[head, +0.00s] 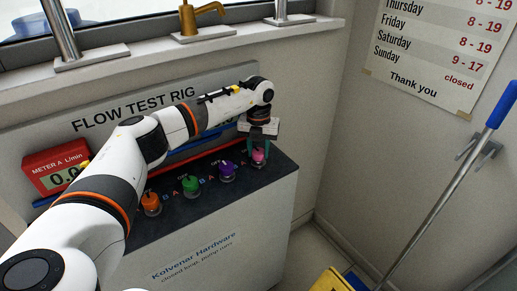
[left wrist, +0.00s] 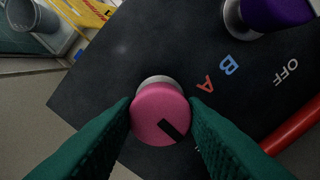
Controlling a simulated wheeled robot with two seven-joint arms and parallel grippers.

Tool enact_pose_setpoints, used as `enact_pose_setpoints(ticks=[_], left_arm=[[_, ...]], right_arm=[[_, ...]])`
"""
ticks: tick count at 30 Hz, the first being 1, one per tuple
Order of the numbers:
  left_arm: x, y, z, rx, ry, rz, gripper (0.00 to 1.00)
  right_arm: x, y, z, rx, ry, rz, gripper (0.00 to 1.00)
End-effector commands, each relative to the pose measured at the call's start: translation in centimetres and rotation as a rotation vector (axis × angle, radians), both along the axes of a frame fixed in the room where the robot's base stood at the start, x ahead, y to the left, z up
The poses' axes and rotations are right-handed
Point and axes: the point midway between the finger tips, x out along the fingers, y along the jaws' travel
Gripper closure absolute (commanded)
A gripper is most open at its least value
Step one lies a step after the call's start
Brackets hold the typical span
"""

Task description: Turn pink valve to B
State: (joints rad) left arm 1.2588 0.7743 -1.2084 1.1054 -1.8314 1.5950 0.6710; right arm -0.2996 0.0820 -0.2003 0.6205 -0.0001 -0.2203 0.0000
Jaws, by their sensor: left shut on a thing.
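The pink valve (left wrist: 155,105) is a round knob on a pale base at the right end of the row; it also shows in the head view (head: 258,155). My left gripper (left wrist: 160,112) has its green fingers on either side of it and is shut on it. The knob's black pointer mark aims to the lower right in the left wrist view, toward a white mark mostly hidden by the right finger. A red A (left wrist: 205,84) is printed up and right of the knob. The knob's own B label is not visible. My right gripper is out of view.
Purple (head: 227,171), green (head: 191,186) and orange (head: 151,204) valves stand to the left on the dark counter (head: 205,210). A red meter (head: 57,168) sits at the far left. A blue-handled pole (head: 440,170) and a yellow object (head: 330,282) stand at the right.

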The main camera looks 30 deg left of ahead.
Motion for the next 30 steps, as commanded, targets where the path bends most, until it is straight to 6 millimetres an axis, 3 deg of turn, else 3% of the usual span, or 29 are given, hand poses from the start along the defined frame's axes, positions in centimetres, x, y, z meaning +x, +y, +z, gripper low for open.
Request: enact_pose_setpoints(ticks=[11, 30], left_arm=[[0.07, 0.03, 0.11, -0.001, -0.001, -0.182, 0.85], [0.09, 0.05, 0.15, 0.000, -0.003, -0.766, 0.85]], right_arm=[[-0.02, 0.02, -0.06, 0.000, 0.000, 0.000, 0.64], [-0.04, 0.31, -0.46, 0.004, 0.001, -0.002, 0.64]])
